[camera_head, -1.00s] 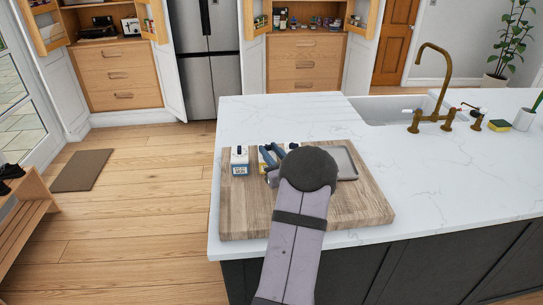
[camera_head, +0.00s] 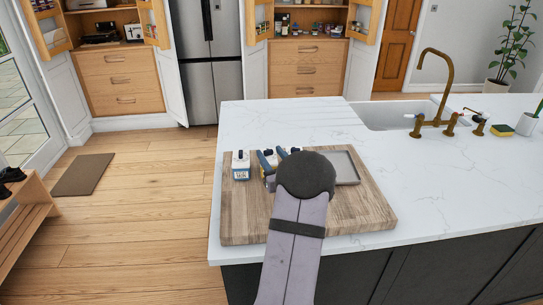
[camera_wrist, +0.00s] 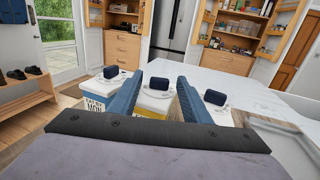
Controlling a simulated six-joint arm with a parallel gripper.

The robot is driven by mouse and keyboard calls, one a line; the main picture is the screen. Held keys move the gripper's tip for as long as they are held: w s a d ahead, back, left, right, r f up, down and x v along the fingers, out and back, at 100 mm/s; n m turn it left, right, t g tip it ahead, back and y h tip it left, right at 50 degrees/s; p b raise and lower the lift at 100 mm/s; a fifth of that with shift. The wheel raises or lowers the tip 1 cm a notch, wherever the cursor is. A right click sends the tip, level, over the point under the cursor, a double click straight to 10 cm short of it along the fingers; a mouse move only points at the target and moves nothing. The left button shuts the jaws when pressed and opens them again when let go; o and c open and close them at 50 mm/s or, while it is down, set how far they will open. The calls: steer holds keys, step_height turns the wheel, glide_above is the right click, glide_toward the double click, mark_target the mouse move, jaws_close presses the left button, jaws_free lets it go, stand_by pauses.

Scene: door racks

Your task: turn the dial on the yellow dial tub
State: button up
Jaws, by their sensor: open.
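The yellow dial tub (camera_wrist: 150,112) is the middle of three white tubs in the wrist view, with a yellow label low on its front. Its dark blue dial (camera_wrist: 158,83) sits on top. My gripper (camera_wrist: 169,78) is open, its two blue fingers showing on either side of that dial. I cannot tell whether they touch it. In the head view my gripper (camera_head: 274,157) is over the middle tub, which my arm mostly hides.
A blue-label tub (camera_head: 241,166) stands close on the left, with its own dial (camera_wrist: 111,72). Another dial (camera_wrist: 215,97) is close on the right. All are on a wooden board (camera_head: 240,218) with a grey tray (camera_head: 347,168).

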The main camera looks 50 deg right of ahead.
steer(key=shift+b+v, duration=1.3)
steer(key=shift+v, duration=2.35)
steer(key=shift+w, duration=0.1)
steer(key=b, duration=0.3)
steer(key=shift+w+d+f, duration=0.25)
steer(key=shift+w+f, duration=0.15)
steer(key=b, duration=0.1)
steer(key=w+b, duration=0.1)
steer(key=b, duration=0.1)
steer(key=shift+w+d+r, duration=0.15)
steer(key=shift+d, duration=0.2)
steer(key=shift+w+r+b, duration=0.1)
steer(key=shift+r+b, duration=0.15)
steer(key=shift+b, duration=0.1)
steer(key=shift+w+d+r, duration=0.1)
steer(key=shift+w+d, duration=0.1)
steer(key=shift+p+x, duration=1.2)
steer(key=shift+x, duration=2.25)
steer(key=shift+c, duration=0.6)
steer(key=c, duration=0.9)
